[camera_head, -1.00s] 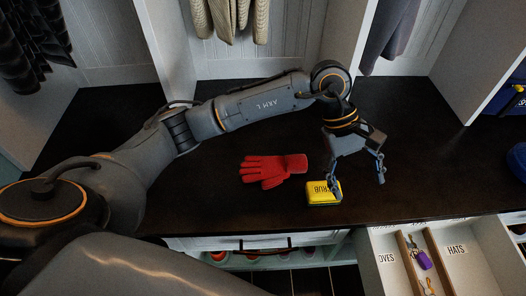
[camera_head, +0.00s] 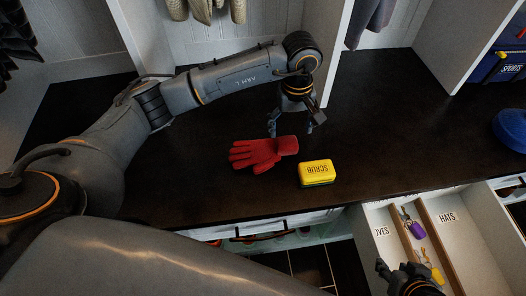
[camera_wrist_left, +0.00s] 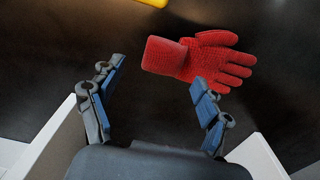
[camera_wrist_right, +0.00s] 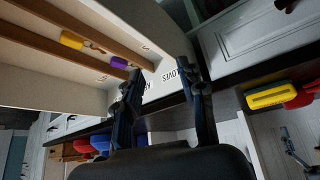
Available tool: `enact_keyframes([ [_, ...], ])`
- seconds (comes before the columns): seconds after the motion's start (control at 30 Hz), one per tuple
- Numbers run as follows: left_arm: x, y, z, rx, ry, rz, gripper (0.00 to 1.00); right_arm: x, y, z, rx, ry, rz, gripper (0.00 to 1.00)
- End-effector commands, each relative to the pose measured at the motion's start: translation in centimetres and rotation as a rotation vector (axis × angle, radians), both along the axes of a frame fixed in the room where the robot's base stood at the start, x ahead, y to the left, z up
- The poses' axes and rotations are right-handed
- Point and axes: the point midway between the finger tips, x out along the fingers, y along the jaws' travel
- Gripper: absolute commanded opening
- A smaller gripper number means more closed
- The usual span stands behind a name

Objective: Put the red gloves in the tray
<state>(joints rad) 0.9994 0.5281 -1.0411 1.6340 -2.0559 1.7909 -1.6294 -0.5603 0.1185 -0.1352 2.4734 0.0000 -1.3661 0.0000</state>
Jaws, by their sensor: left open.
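The red gloves (camera_head: 262,153) lie flat on the dark bench top, seen as one knitted glove shape, cuff to the right. My left gripper (camera_head: 292,130) is open and empty near the cuff end. In the left wrist view, the red gloves (camera_wrist_left: 195,58) lie beyond its spread fingertips (camera_wrist_left: 157,70). Below the bench, a pulled-out white tray-like drawer (camera_head: 465,250) has wooden dividers and labels reading "OVES", partly cut off, and "HATS". My right gripper (camera_head: 405,272) is over the drawer's front part; in the right wrist view its fingers (camera_wrist_right: 162,68) are apart and empty.
A yellow scrub sponge (camera_head: 317,172) lies right of the gloves. Keys with a purple tag (camera_head: 417,230) lie in the drawer's narrow middle compartment. A blue sports bin (camera_head: 500,68) stands at the right. White upright partitions (camera_head: 340,50) rise behind the bench.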

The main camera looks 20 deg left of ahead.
Motion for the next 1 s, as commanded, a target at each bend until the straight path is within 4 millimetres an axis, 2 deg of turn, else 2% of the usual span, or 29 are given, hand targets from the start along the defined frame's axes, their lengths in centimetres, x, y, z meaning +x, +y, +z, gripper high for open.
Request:
enact_keyframes([
  [0.2, -1.1, -0.1, -3.3, -0.001, 0.004, -0.001, 0.77, 2.9, 1.0, 1.1, 0.032, -0.148, 0.012, 0.40],
  [0.3, -1.0, 0.0, -4.4, 0.001, 0.003, 0.000, 0.77, 4.0, 1.4, 1.8, 0.045, -0.209, 0.016, 0.40],
  [0.63, -0.9, 0.0, -4.9, 0.000, 0.000, -0.001, 0.77, 4.6, 1.6, 2.4, 0.054, -0.248, 0.019, 0.40],
  [0.9, -0.9, 0.0, -4.9, 0.000, 0.001, -0.001, 0.22, 4.6, 1.6, 2.4, 0.053, -0.247, 0.019, 0.40],
  [0.97, -0.9, 0.0, -4.9, 0.000, 0.001, -0.001, 0.18, 4.6, 1.6, 2.4, 0.053, -0.247, 0.019, 0.40],
  [1.0, -0.9, 0.0, -4.9, 0.001, 0.001, -0.001, 0.13, 4.6, 1.6, 2.4, 0.053, -0.247, 0.019, 0.40],
])
